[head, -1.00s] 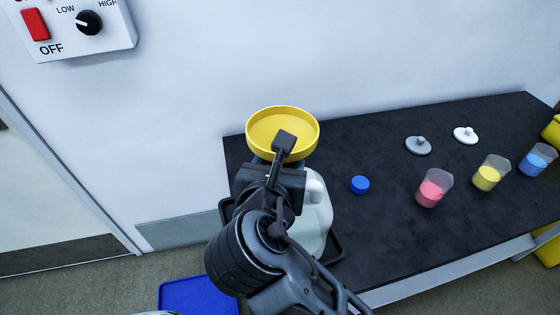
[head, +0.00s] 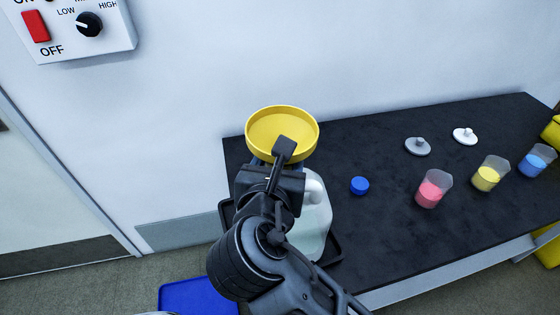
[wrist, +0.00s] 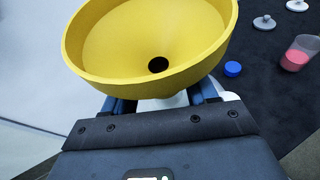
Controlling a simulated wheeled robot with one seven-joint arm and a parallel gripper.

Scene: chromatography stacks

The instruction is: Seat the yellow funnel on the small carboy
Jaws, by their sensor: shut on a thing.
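The yellow funnel (head: 270,131) is wide and round and sits upright above the carboy; it fills the top of the wrist view (wrist: 110,45), with its dark hole showing. My gripper (wrist: 160,103) is shut on the funnel just below its bowl, with a blue finger on each side. The small carboy (head: 317,222) is whitish and translucent, with a handle, and stands behind my gripper. The funnel's lower end and the carboy's mouth are hidden, so I cannot tell whether they touch.
The carboy stands on a black tray (head: 337,250) at the left end of the dark bench (head: 385,220). A blue cap (head: 360,186) lies to its right. Farther right are a pink beaker (head: 434,189), a yellow beaker (head: 490,174), a blue beaker (head: 537,161) and two lids.

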